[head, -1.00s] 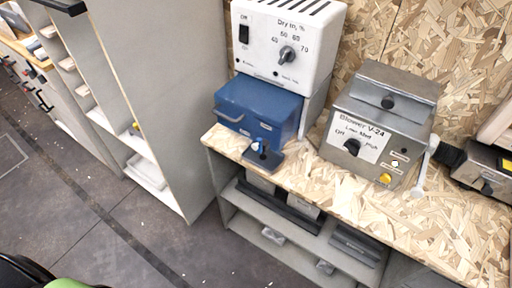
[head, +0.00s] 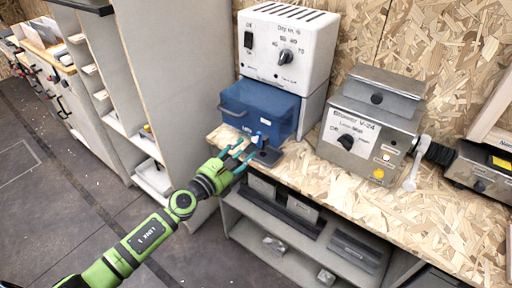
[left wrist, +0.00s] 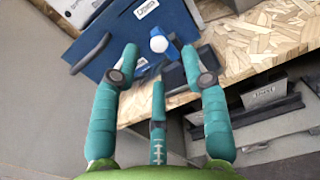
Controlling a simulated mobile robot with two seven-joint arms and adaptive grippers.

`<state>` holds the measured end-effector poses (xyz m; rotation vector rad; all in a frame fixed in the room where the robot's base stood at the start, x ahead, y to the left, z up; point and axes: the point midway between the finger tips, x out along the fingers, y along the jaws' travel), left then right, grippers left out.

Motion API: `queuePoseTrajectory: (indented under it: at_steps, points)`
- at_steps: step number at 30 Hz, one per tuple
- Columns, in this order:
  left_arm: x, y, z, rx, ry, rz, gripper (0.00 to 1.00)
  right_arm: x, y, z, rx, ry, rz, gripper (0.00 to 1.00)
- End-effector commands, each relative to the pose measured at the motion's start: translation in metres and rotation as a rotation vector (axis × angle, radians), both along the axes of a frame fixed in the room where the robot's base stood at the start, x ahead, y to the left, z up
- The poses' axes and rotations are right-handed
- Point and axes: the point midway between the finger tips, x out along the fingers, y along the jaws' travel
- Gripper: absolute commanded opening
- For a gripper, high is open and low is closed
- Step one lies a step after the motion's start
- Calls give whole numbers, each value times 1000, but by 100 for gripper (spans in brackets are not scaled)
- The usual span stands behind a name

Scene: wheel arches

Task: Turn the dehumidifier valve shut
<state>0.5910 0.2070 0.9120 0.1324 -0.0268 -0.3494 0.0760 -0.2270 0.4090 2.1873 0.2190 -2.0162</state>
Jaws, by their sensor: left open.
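The dehumidifier is a white box (head: 288,47) with a dial, above a blue tank (head: 262,108). A small valve with a blue handle (head: 258,139) stands on a dark base plate (head: 268,157) at the bench edge in front of the tank. In the left wrist view the valve handle (left wrist: 158,42) shows a pale round end, ahead of and between my fingertips. My left gripper (head: 239,155) is open and empty, just left of the valve; its teal fingers also show in the left wrist view (left wrist: 159,62). I cannot tell whether they touch the valve. My right gripper is out of view.
A metal blower box (head: 372,125) with a knob and yellow button stands to the right on the chipboard bench (head: 340,185). Shelves (head: 290,235) lie below the bench. A tall grey cabinet panel (head: 165,75) stands to the left. The floor at the left is clear.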

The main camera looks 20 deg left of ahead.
Motion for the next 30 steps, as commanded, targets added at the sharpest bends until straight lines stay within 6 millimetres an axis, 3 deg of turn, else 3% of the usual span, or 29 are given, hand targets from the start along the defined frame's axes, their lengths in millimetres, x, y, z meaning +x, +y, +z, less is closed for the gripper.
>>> queuePoseTrajectory:
  at_steps: [12,24,27,28,30]
  points:
    - [55,-20,0,-3,0,2,45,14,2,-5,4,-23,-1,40]
    - [63,-23,0,-3,2,1,45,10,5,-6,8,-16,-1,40]
    - [63,-23,0,-3,2,1,5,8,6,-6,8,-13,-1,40]
    - [63,-23,0,-3,2,1,0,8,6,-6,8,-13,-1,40]
    - [62,-23,-1,-4,4,0,0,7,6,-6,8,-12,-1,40]
